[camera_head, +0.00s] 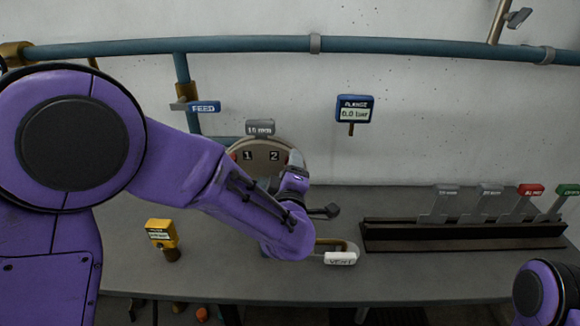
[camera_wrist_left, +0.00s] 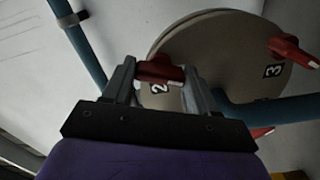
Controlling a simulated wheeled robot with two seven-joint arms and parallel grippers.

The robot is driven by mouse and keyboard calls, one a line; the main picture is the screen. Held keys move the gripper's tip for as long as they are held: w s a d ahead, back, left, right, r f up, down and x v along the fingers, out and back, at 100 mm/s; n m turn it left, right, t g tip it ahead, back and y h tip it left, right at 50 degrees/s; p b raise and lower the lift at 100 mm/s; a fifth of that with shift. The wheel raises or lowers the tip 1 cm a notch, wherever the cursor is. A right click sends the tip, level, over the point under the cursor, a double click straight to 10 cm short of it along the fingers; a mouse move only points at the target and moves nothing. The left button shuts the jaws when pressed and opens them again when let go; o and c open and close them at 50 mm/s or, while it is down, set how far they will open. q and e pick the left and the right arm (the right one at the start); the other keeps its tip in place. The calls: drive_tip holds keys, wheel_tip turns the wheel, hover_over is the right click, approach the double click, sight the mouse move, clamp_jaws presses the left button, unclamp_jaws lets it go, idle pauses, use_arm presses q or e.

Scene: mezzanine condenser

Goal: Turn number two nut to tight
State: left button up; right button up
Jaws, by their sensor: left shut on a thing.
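The round beige flange (camera_head: 262,150) stands at the back of the bench, with labels 1 and 2 showing on its face. My left arm covers its lower right part. In the left wrist view the flange (camera_wrist_left: 215,50) fills the upper right. The red number two nut (camera_wrist_left: 160,68) sits beside label 2, between the fingers of my left gripper (camera_wrist_left: 158,78), which is shut on it. Another red nut (camera_wrist_left: 290,48) sits by label 3. In the head view my left gripper (camera_head: 295,162) is at the flange's right side, and the number two nut is hidden there. My right gripper is out of view.
A blue gauge (camera_head: 355,109) on the wall reads 0.0 bar. A FEED handle (camera_head: 203,107) is left of the flange and a VENT handle (camera_head: 340,258) in front. A yellow device (camera_head: 161,234) stands left. A dark rack (camera_head: 465,236) with several tagged tools is right.

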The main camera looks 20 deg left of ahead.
use_arm(q)
drive_tip(key=shift+m, duration=0.8)
drive_tip(key=o, duration=1.1)
drive_tip(key=shift+c, duration=0.2)
drive_tip(key=b+v, duration=0.2)
drive_tip(key=v, duration=0.8)
drive_tip(key=shift+s, duration=0.3)
